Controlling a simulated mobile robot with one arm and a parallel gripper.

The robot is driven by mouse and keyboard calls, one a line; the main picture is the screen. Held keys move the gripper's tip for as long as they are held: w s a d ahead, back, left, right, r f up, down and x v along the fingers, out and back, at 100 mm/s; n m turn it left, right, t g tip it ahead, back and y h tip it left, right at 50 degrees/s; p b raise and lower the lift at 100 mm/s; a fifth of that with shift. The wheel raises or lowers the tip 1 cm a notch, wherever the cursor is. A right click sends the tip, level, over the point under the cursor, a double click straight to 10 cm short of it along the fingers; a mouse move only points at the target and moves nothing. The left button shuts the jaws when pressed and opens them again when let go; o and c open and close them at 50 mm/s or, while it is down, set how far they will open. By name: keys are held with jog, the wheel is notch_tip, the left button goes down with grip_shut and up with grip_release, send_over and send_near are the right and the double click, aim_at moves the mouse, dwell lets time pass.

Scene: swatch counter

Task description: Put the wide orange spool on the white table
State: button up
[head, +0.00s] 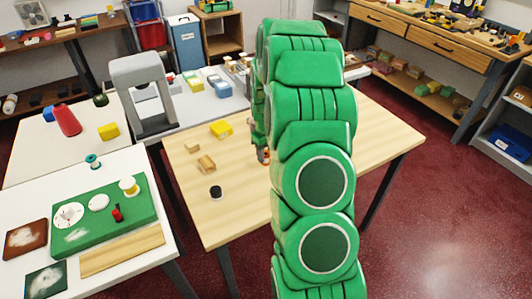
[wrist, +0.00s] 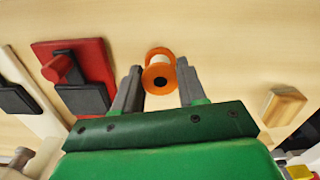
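The orange spool (wrist: 159,76) lies on pale wood in the wrist view, with its dark centre facing the camera. My gripper (wrist: 160,68) appears open, with one grey finger on each side of the spool; whether either finger touches it is unclear. In the head view, a bit of orange (head: 264,155) shows beside my arm over the wooden table (head: 375,145). My arm hides most of the gripper there. White tabletops stand at the left, one in front (head: 22,188) and one behind it (head: 30,150).
A red block (wrist: 95,62) and dark pieces lie left of the gripper in the wrist view, and a wooden block (wrist: 283,105) lies right. The front white table holds a green board (head: 75,232) and tiles. A grey arch (head: 143,90) stands behind.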

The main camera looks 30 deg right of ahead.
jog(key=o, duration=0.5)
jog(key=shift+c, duration=0.2)
notch_tip(320, 180, up, 12)
jog(key=s+a+r, duration=0.7)
jog(key=a, duration=0.1)
jog(key=s+a+r, duration=0.2)
jog(key=s+a, duration=0.2)
jog(key=s, duration=0.6)
jog(key=s+a+r+m+g, duration=0.1)
jog(key=s+a, duration=0.4)
jog(key=s, duration=0.6)
jog(key=s+a+r, duration=0.3)
jog(key=s+a, duration=0.1)
jog(key=s, duration=0.6)
jog(key=shift+s+a+m+g, duration=0.15)
jog(key=shift+a+m+g, duration=0.15)
jog(key=shift+a+m, duration=0.1)
jog(key=shift+o, duration=0.6)
jog(key=shift+s+f, duration=0.1)
jog(key=shift+s, duration=0.45)
